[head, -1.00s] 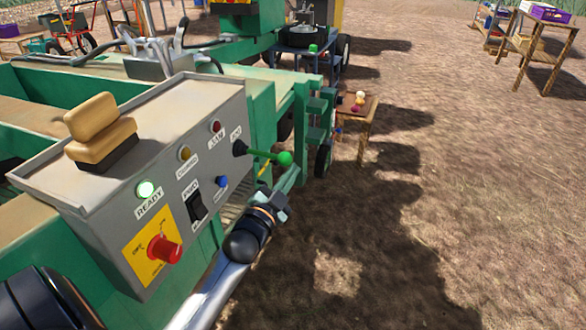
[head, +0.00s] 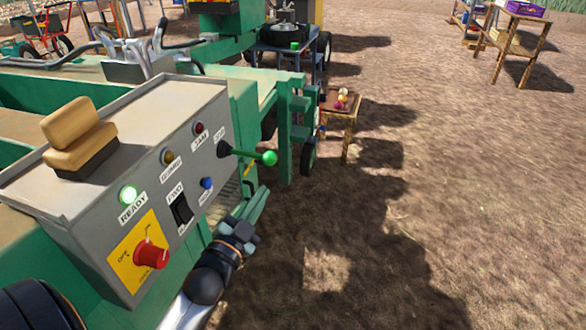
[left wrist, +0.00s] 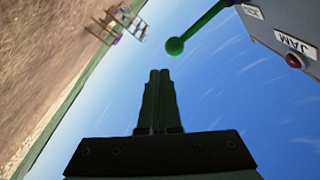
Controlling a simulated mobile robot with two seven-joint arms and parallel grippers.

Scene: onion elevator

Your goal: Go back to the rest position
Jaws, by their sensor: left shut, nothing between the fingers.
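My left gripper (head: 256,208) is in the head view, just below and in front of the grey control box (head: 150,160). Its fingers are together and empty, as the left wrist view (left wrist: 160,75) also shows. The green-knobbed lever (head: 269,158) sticks out from the box's right end, above the gripper and apart from it; its knob shows in the left wrist view (left wrist: 175,46). The red rotary knob (head: 150,254) sits on a yellow plate. My right gripper is not in view.
The green machine (head: 290,90) stands beside and behind the box. A tan block (head: 78,140) sits on top of the box. A small wooden table (head: 350,105) with several onions stands beyond. A wooden rack (head: 512,50) is at the far right. The dirt ground at right is open.

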